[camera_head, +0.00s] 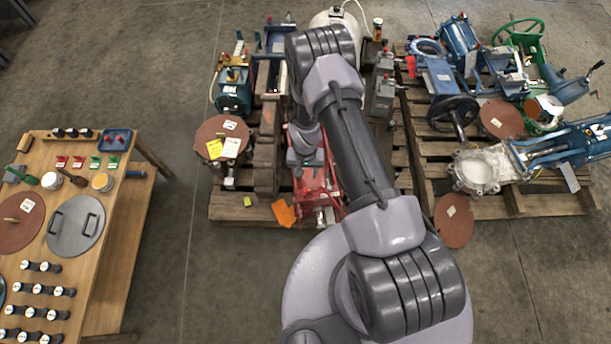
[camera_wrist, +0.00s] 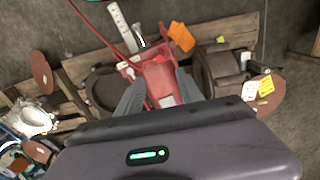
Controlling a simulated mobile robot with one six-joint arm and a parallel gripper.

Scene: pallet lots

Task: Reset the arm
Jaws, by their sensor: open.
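My arm reaches out from the bottom of the head view over the left pallet (camera_head: 262,212), bent at an upper elbow, with its wrist hanging down near the red metal frame (camera_head: 318,180). My gripper (camera_wrist: 160,88) shows in the wrist view with its two grey fingers apart and nothing seen between them but the red part (camera_wrist: 158,78) beyond. I cannot tell how far the fingertips are from it. In the head view the fingers cannot be made out.
A wooden table (camera_head: 118,215) at left holds small parts and a grey lidded disc (camera_head: 76,223). A right pallet (camera_head: 540,205) carries blue valves and a green handwheel (camera_head: 518,32). An orange tag (camera_head: 284,213) lies by the red frame. Bare floor separates table and pallets.

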